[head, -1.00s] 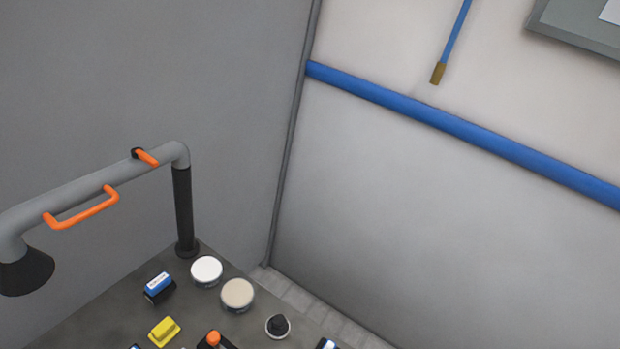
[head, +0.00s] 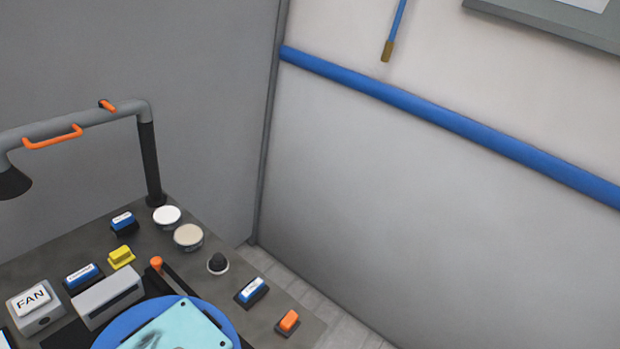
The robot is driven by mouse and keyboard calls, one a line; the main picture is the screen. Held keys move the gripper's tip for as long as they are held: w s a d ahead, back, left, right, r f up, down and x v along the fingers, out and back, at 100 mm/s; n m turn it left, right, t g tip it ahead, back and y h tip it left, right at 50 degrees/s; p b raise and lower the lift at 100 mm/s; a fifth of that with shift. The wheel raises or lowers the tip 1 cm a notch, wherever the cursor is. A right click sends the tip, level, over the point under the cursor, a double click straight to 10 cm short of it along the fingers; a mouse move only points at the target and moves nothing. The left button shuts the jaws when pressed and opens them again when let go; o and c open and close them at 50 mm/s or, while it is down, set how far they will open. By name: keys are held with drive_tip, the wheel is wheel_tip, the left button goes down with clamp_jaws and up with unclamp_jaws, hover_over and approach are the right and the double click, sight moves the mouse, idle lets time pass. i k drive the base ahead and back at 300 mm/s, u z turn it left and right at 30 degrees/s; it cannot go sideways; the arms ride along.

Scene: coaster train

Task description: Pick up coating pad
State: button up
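Several small block-shaped pads sit on a dark grey bench top. One with a blue and white top (head: 83,277) is at the left; others like it are at the back (head: 124,222) and at the right (head: 251,291). Their labels are too small to read, so I cannot tell which is the coating pad. A yellow block (head: 121,257) and an orange-topped block (head: 288,322) are also there. My gripper is not in view.
A round blue plate with a light turquoise panel (head: 185,330) is at the bottom. A FAN button box (head: 34,306), a grey box (head: 108,298), two round tins (head: 166,217) (head: 188,236) and a black knob (head: 218,263) stand around it. A lamp-like pipe (head: 85,119) rises at the left.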

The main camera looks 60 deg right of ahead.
sight(288, 324)
drive_tip(key=z, duration=0.6)
drive_tip(key=k, duration=0.95)
drive_tip(key=z, duration=0.45)
drive_tip(key=i, duration=0.5)
drive_tip(key=z, duration=0.05)
drive_tip(key=k, duration=0.35)
drive_tip(key=u, duration=0.45)
drive_tip(key=i, duration=1.05)
drive_tip(key=z, duration=0.1)
